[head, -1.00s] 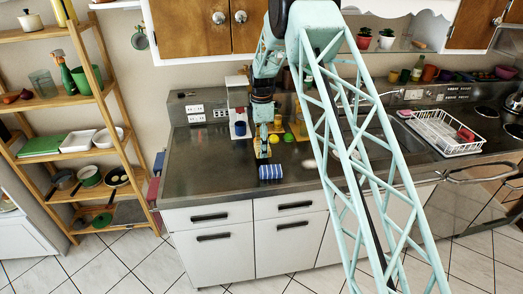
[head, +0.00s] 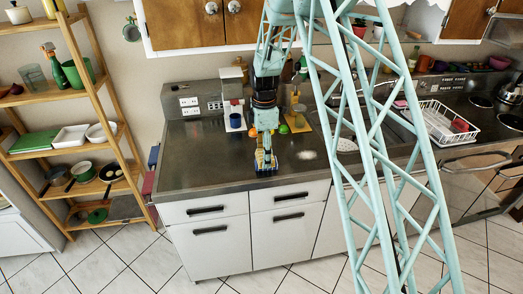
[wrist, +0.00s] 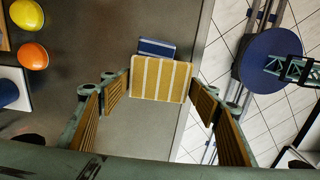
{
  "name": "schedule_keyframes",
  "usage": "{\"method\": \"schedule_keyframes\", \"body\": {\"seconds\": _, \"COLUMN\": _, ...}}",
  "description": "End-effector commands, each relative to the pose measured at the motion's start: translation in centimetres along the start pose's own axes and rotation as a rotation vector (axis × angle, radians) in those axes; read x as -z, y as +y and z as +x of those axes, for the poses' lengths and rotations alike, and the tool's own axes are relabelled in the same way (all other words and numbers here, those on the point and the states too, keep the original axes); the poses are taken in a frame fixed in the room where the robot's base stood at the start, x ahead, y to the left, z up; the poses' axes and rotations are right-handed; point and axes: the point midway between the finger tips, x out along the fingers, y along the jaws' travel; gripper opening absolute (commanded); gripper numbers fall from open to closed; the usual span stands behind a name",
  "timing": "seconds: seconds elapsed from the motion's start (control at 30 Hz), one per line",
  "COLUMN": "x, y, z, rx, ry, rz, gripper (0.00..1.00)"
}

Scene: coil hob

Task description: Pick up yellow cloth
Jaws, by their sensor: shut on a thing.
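The yellow cloth (wrist: 160,80) with pale stripes is between the two fingers of my gripper (wrist: 160,88) in the wrist view. In the head view my gripper (head: 266,161) is low at the counter's front edge, in front of the blue striped cloth (head: 275,168). The yellow cloth is hard to make out there, and I cannot tell whether it is clear of the counter.
An orange (wrist: 32,55) and a yellow fruit (wrist: 27,14) lie left of my gripper in the wrist view. A white coffee machine (head: 234,108) stands behind on the counter (head: 195,160). A white dish rack (head: 440,125) is far right. The counter's left part is clear.

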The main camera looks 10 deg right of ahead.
Motion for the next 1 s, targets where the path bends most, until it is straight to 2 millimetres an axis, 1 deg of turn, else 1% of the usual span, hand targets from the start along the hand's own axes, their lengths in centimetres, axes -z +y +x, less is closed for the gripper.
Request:
{"method": "schedule_keyframes", "body": {"seconds": 0.1, "x": -0.1, "y": -1.2, "z": -0.1, "rx": 0.0, "ry": 0.0, "rz": 0.0, "gripper": 0.44}}
{"method": "schedule_keyframes", "body": {"seconds": 0.3, "x": -0.1, "y": -2.2, "z": -0.2, "rx": 0.0, "ry": 0.0, "rz": 0.0, "gripper": 0.44}}
{"method": "schedule_keyframes", "body": {"seconds": 0.93, "x": -0.1, "y": -2.4, "z": -0.2, "rx": 0.0, "ry": 0.0, "rz": 0.0, "gripper": 0.44}}
{"method": "schedule_keyframes", "body": {"seconds": 0.97, "x": -0.1, "y": -2.4, "z": -0.2, "rx": 0.0, "ry": 0.0, "rz": 0.0, "gripper": 0.55}}
{"method": "schedule_keyframes", "body": {"seconds": 1.0, "x": -0.1, "y": -2.4, "z": -0.2, "rx": 0.0, "ry": 0.0, "rz": 0.0, "gripper": 0.51}}
